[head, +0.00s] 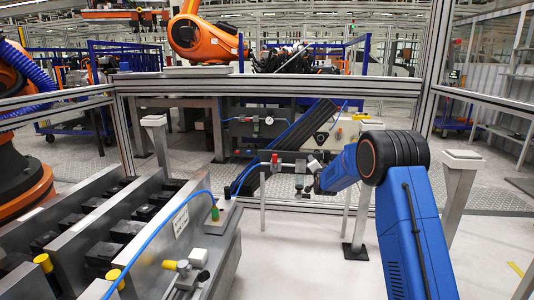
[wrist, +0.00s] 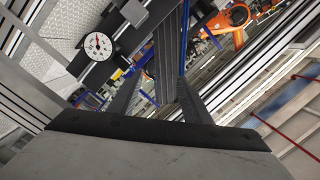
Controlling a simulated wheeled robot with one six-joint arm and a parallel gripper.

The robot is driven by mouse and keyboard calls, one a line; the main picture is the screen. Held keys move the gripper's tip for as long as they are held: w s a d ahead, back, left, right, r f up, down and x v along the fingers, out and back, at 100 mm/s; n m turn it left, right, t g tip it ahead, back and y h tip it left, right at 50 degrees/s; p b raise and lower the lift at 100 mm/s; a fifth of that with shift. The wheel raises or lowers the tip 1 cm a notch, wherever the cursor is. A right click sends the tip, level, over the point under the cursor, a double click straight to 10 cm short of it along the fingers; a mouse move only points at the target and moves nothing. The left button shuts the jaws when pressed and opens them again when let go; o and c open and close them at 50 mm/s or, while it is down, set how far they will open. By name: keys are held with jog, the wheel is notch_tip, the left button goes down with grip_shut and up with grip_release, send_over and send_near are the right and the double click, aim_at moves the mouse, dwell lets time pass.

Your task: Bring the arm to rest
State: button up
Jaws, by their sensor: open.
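My blue arm with its black elbow joint fills the right of the head view, its forearm pointing left and away. My gripper shows in the wrist view (wrist: 158,92) with its two dark fingers spread apart and nothing seen between them. In the head view the arm's far end is small and the fingers cannot be made out clearly. A dark sloping strip lies behind the fingers in the wrist view.
A pressure gauge (wrist: 98,46) shows left of the fingers; a gauge also shows in the head view (head: 269,120). A thin pipe stand (head: 276,163) is left of my arm's end. A fixture with yellow-capped pins (head: 115,279) fills the lower left. Pale floor (head: 310,255) is clear.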

jog(key=s+d+r+n+g, duration=0.15)
jog(key=s+r, duration=0.25)
jog(key=s, duration=0.8)
jog(key=s+r+n+g, duration=0.2)
jog(key=s+r+g, duration=0.15)
jog(key=s, duration=0.85)
jog(key=s+d+r+n+g, duration=0.15)
jog(key=s+r, duration=0.35)
jog(key=s, duration=0.7)
jog(key=s+f+n+g, duration=0.2)
jog(key=s+f, duration=0.1)
jog(key=s, duration=1.2)
jog(key=s+d+f+n+g, duration=0.1)
jog(key=s+f, duration=0.3)
jog(key=s, duration=1.1)
jog(key=s+d+f+n+g, duration=0.1)
jog(key=s+f+n+g, duration=0.1)
jog(key=s, duration=1.3)
jog(key=shift+f+n+g, duration=0.3)
jog(key=shift+f+g, duration=0.35)
jog(key=shift+f, duration=0.05)
